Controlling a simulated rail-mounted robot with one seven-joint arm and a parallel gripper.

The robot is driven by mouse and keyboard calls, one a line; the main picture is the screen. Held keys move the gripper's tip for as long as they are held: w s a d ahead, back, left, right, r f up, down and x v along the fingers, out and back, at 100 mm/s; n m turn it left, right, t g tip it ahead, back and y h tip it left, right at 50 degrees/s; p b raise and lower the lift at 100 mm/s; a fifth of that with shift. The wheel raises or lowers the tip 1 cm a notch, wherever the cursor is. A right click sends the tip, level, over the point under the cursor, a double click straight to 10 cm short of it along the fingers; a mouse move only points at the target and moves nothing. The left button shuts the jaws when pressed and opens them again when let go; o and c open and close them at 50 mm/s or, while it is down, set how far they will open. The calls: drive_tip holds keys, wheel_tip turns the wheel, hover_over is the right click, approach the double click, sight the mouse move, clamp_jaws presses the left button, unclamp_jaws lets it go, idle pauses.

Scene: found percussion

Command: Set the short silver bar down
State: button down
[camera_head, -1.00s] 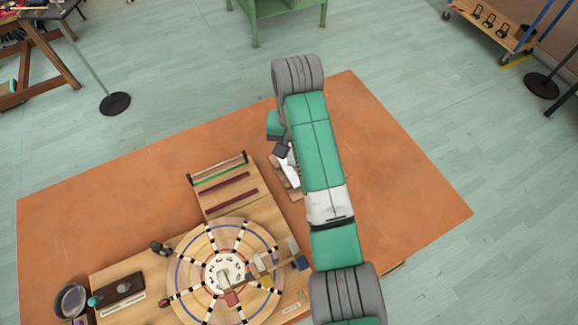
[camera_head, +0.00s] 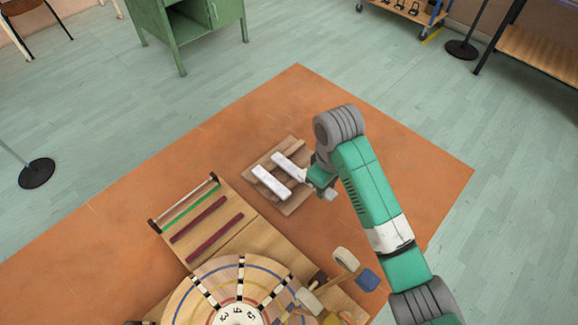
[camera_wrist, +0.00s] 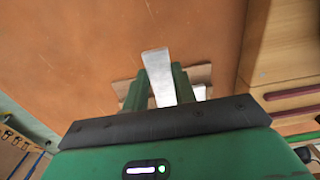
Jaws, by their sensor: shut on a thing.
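The short silver bar (camera_wrist: 158,72) is between the two fingers of my gripper (camera_wrist: 159,84) in the wrist view. My gripper is shut on it. In the head view my gripper (camera_head: 322,184) is at the right side of a small wooden rack (camera_head: 291,208), and pale parts of the held bar seem to show beside it. Two other silver bars, a left one (camera_head: 271,183) and a right one (camera_head: 290,167), lie across the rack. Whether the held bar touches the rack is hard to tell.
The rack stands on an orange mat (camera_head: 420,165) with free room to its right and behind. A wooden board with dark red strips (camera_head: 207,219) lies to the left. A round wooden wheel (camera_head: 240,285) and mallets (camera_head: 345,262) are at the front.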

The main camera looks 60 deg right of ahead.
drive_tip(key=w+d+b, duration=0.1)
drive_tip(key=w+d, duration=0.2)
drive_tip(key=w+d+f+b, duration=0.1)
drive_tip(key=w+d+b, duration=0.1)
drive_tip(key=w+d, duration=0.1)
drive_tip(key=w+d+b, duration=0.1)
drive_tip(key=w+d, duration=0.2)
drive_tip(key=d, duration=0.1)
drive_tip(key=shift+w+d+f+b, duration=0.15)
drive_tip(key=shift+b, duration=0.25)
drive_tip(key=shift+d, duration=0.1)
wheel_tip(320, 180, down, 3)
drive_tip(key=shift+w+d+f+b, duration=0.1)
drive_tip(key=shift+f+b, duration=0.1)
drive_tip(key=shift+b, duration=1)
drive_tip(key=shift+f, duration=0.2)
drive_tip(key=shift+r, duration=0.1)
drive_tip(key=c, duration=1.1)
unclamp_jaws()
drive_tip(key=shift+c, duration=0.2)
